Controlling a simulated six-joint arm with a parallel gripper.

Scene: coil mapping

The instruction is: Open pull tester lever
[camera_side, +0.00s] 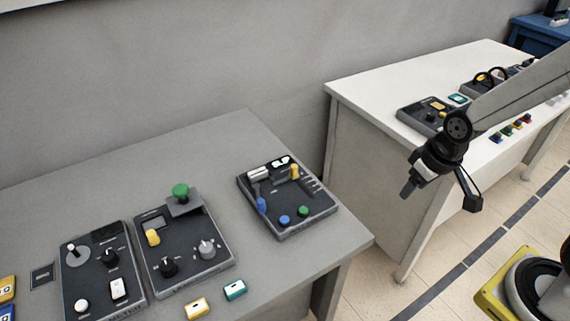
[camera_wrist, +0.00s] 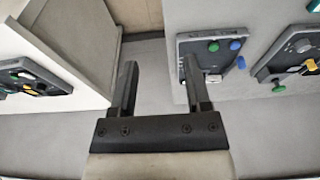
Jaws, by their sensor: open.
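A dark control box (camera_side: 290,222) lies at the right end of the grey table. It has a blue-ended lever (camera_side: 261,204), a yellow-topped lever (camera_side: 294,172), and blue and green buttons. A second box (camera_side: 190,250) beside it carries a green knob (camera_side: 180,191) and a yellow lever (camera_side: 152,237). No readable label shows which one is the pull tester. My gripper (camera_side: 439,192) is open and empty in the air, right of the grey table and clear of every box.
A third box (camera_side: 100,270) stands farther left on the grey table (camera_side: 100,165). Two small blocks, yellow (camera_side: 197,308) and teal (camera_side: 235,289), lie near its front edge. A white table (camera_side: 365,92) with more devices stands behind my arm. A gap separates the tables.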

